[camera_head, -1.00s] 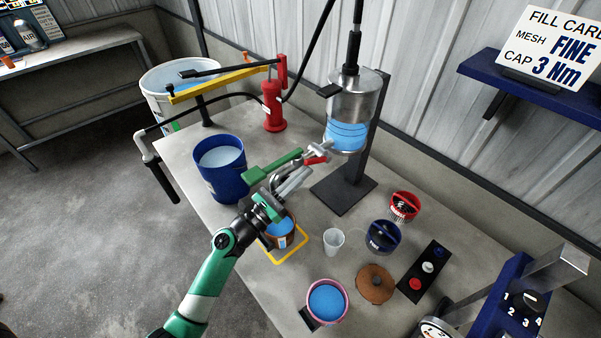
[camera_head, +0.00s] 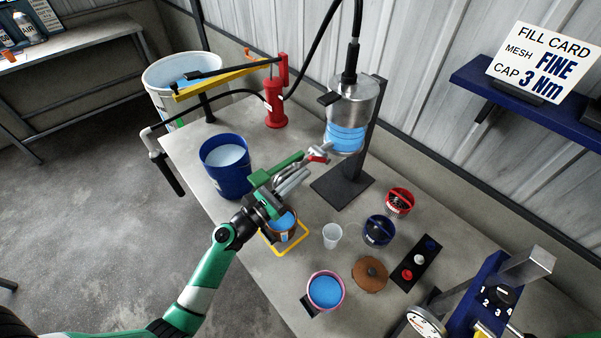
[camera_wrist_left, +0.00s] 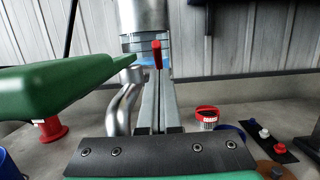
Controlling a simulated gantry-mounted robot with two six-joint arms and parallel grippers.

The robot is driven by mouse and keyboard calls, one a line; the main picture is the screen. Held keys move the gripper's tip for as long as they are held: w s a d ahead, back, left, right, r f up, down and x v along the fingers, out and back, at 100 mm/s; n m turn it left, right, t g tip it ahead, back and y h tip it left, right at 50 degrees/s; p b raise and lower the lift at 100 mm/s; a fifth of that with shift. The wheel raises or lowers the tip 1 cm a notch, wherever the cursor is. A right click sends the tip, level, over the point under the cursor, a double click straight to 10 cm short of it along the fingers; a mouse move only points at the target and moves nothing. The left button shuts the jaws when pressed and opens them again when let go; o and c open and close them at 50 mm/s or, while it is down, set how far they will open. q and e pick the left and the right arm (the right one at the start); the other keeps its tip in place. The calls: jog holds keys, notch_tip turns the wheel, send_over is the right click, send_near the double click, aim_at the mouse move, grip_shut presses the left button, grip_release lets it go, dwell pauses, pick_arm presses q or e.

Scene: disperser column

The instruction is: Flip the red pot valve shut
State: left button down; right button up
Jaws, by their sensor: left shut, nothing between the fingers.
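The pot is a metal cylinder (camera_head: 352,107) with a band of blue liquid low on its clear wall, held on a dark stand. Its red valve handle (camera_head: 317,158) sits on a grey spout low on the pot's left side. In the left wrist view the red handle (camera_wrist_left: 157,54) stands roughly upright in front of the pot (camera_wrist_left: 143,17). My left gripper (camera_head: 304,173) is shut and empty, its fingertips pointing at the valve. In the left wrist view the shut fingers (camera_wrist_left: 158,92) end close to the handle; I cannot tell whether they touch it. My right gripper is not in view.
A blue bucket (camera_head: 227,168) stands left of my gripper, and a small pot of blue liquid (camera_head: 284,226) is under it. A white cup (camera_head: 332,236), a red-topped tin (camera_head: 399,202) and a blue-topped tin (camera_head: 379,231) stand to the right. A red pump (camera_head: 275,104) is behind.

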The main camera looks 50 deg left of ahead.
pick_arm(q)
jog(key=v, duration=1.1)
jog(key=shift+s, duration=0.35)
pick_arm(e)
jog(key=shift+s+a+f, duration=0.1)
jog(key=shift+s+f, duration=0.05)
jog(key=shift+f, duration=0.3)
pick_arm(q)
jog(key=shift+d, duration=0.1)
